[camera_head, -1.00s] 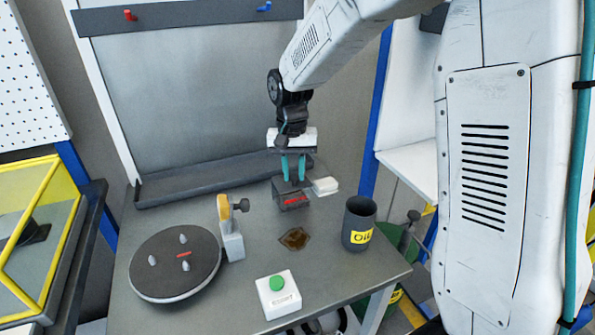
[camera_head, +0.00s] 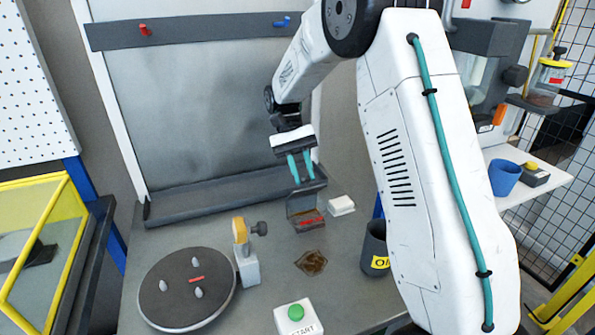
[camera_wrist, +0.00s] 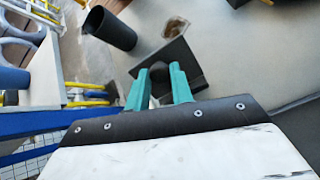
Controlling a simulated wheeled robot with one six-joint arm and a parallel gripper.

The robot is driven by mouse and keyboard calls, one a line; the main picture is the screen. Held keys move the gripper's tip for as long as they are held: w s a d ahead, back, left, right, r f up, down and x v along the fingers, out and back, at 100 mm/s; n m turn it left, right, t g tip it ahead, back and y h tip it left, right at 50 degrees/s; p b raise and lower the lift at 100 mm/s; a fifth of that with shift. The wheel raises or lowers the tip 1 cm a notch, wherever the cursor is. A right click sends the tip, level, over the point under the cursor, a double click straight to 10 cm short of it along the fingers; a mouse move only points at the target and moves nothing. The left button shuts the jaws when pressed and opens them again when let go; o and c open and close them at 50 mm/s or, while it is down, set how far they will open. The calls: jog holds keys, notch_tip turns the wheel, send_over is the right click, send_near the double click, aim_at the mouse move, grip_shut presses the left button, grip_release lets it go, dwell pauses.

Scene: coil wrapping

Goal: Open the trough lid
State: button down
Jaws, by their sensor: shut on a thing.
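The trough (camera_head: 309,222) is a small dark box on the grey table, with a red mark or part showing at its opening. Its dark lid (camera_head: 303,201) is tilted up at the back edge. My gripper (camera_head: 302,178) has two teal fingers shut on the lid's knob. In the wrist view the dark round knob (camera_wrist: 159,71) sits between the fingertips of the gripper (camera_wrist: 160,80), with the flat lid (camera_wrist: 186,66) beyond it. The inside of the trough is mostly hidden.
A white block (camera_head: 341,205) lies right of the trough. A brown patch (camera_head: 311,263), a dark OIL cup (camera_head: 375,247), a START button box (camera_head: 297,316), a yellow-topped post (camera_head: 246,262) and a round turntable (camera_head: 186,287) are in front. My arm covers the table's right side.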

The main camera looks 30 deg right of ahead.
jog(key=shift+w+d+g, duration=0.1)
jog(key=shift+w+g, duration=0.2)
jog(key=shift+g, duration=0.1)
jog(key=c, duration=1.2)
grip_release()
jog(key=shift+r, duration=0.5)
jog(key=s+a+r, duration=0.1)
jog(key=s+r, duration=0.1)
jog(key=s, duration=0.6)
jog(key=s+r, duration=0.2)
jog(key=s, duration=0.6)
jog(key=shift+a, duration=0.35)
jog(key=shift+w+f, duration=0.1)
jog(key=shift+w, duration=0.05)
